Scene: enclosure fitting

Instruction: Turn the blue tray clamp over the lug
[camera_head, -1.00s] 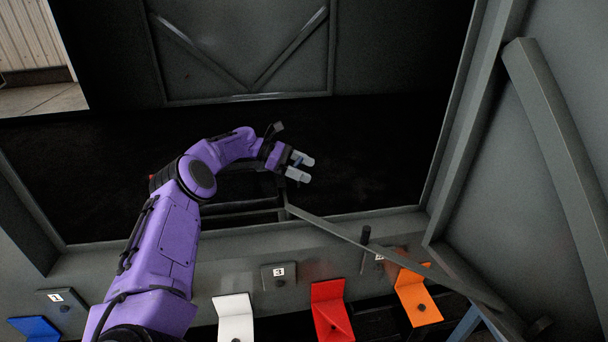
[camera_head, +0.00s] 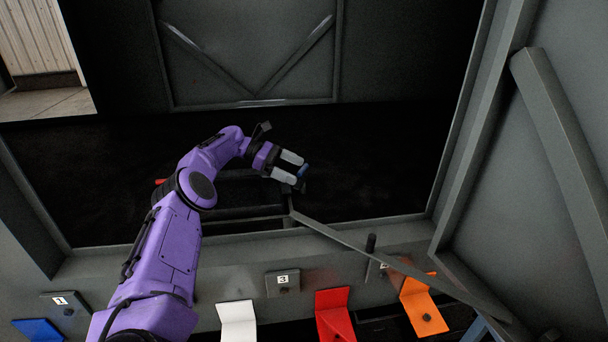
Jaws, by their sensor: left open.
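My left gripper (camera_head: 293,168) is open, its two light fingers pointing right above the dark opening in the middle. A separate blue angled plate (camera_head: 38,329) is at the bottom left, below a grey plate marked 1 (camera_head: 60,301). I cannot make out the lug. My right gripper is out of view.
A grey bar (camera_head: 390,257) slants from below the gripper to the lower right. White (camera_head: 238,322), red (camera_head: 333,312) and orange (camera_head: 423,305) angled plates line the front edge. A grey wall with a brace (camera_head: 565,145) closes the right side.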

